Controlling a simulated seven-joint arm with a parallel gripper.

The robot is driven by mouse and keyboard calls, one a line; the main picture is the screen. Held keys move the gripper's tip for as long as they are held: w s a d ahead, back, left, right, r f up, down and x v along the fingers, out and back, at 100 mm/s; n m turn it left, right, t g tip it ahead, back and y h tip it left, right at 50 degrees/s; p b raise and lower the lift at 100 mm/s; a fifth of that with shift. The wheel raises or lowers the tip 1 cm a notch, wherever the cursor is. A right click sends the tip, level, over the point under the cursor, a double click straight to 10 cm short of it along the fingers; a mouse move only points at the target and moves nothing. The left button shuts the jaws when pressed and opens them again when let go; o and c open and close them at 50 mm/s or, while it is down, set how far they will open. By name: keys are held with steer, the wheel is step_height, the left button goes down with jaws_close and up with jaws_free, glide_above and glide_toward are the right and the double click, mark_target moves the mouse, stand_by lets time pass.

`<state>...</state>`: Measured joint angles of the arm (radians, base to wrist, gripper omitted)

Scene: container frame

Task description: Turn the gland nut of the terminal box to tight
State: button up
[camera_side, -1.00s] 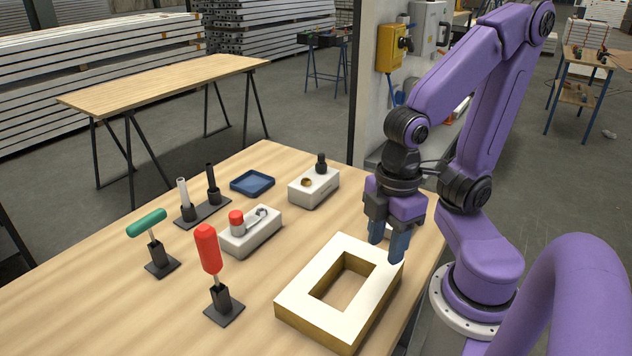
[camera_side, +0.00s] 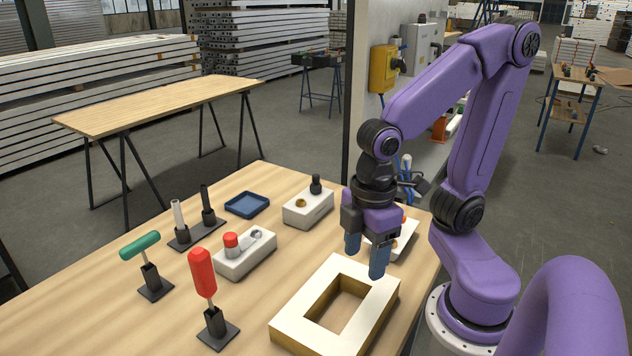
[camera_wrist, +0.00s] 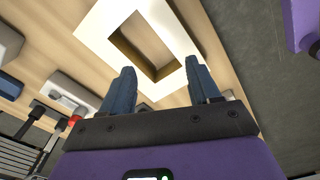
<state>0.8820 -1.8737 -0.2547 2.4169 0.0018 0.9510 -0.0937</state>
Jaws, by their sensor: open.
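A light grey box (camera_side: 307,210) with an upright black fitting (camera_side: 315,185) and a round brass piece stands at the back of the table. It may be the terminal box; I cannot tell which part is the gland nut. A second pale box (camera_side: 393,241) with an orange-red part and a brass piece is partly hidden behind my gripper. My gripper (camera_side: 366,260) is open, pointing down, empty, above the back of the white-topped wooden frame (camera_side: 300,302). In the wrist view, my fingers (camera_wrist: 161,84) are spread apart below the frame (camera_wrist: 100,32).
A pale box with a red button (camera_side: 245,258) sits left of centre. A red-handled tool (camera_side: 202,273) and a green T-handled tool (camera_side: 140,246) stand in black holders at left. A twin-post stand (camera_side: 194,233) and blue tray (camera_side: 247,204) are behind them.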

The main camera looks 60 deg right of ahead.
steer(key=w+d+r, duration=0.1)
steer(key=w+r, duration=0.3)
steer(key=w, duration=0.8)
step_height(320, 180, up, 5)
steer(key=m, duration=0.2)
glide_above(316, 180)
steer(key=d, duration=0.1)
steer(key=f, duration=1.7)
steer(key=shift+w+f, duration=0.3)
steer(key=c, duration=1)
steer(key=shift+c, duration=0.2)
